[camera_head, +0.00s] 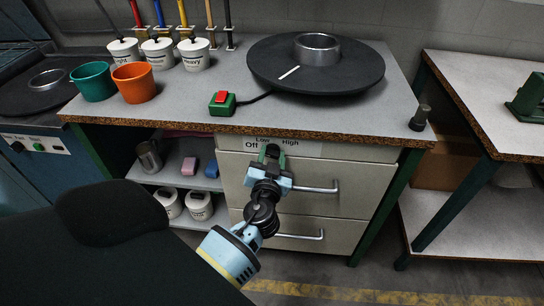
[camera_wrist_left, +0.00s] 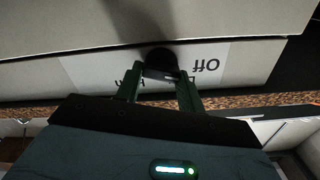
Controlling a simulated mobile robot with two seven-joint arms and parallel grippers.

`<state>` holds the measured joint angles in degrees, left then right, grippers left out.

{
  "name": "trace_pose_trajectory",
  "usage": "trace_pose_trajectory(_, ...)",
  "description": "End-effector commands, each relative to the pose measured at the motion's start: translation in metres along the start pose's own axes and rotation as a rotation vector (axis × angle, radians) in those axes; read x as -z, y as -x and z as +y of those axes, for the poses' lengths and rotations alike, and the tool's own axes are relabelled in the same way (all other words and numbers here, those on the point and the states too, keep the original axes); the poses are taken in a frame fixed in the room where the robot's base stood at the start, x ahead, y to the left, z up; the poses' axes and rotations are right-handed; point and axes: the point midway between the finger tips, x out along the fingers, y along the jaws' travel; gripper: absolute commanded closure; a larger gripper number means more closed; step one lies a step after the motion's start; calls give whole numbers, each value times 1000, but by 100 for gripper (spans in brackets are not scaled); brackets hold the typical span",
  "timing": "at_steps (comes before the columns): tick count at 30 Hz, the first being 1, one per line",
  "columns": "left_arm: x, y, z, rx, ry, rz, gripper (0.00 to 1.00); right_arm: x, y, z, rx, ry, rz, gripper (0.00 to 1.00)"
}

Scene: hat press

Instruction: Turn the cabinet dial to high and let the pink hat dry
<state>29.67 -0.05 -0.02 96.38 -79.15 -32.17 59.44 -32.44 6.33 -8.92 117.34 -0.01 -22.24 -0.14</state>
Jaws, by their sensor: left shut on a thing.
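The black cabinet dial (camera_wrist_left: 160,56) sits on the pale front panel, between my left gripper's fingertips (camera_wrist_left: 161,78) in the left wrist view. My left gripper (camera_head: 271,153) is shut on the dial, with its arm reaching up from below in the head view. The white label (camera_head: 292,148) around the dial reads Off, Low and High; in the wrist view it appears upside down and the fingers partly cover it. I cannot tell which mark the dial points to. I see no pink hat in either view. My right gripper is not in view.
Two drawers with metal handles (camera_head: 318,188) lie below the panel. The worktop's rough front edge (camera_head: 330,136) runs just above. On top are a black round plate (camera_head: 352,78), a red button box (camera_head: 221,103), an orange cup (camera_head: 134,83) and a green cup (camera_head: 93,81).

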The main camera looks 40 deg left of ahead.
Motion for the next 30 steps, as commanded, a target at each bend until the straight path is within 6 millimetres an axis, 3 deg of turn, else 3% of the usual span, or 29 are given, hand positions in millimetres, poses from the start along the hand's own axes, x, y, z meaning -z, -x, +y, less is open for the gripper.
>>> trace_pose_trajectory(8, -2, 0, 2, 0, -178, -1, 85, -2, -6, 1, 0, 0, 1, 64)
trace_pose_trajectory(30, -2, 0, 5, -1, -879, 0, 85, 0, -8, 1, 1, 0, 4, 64)
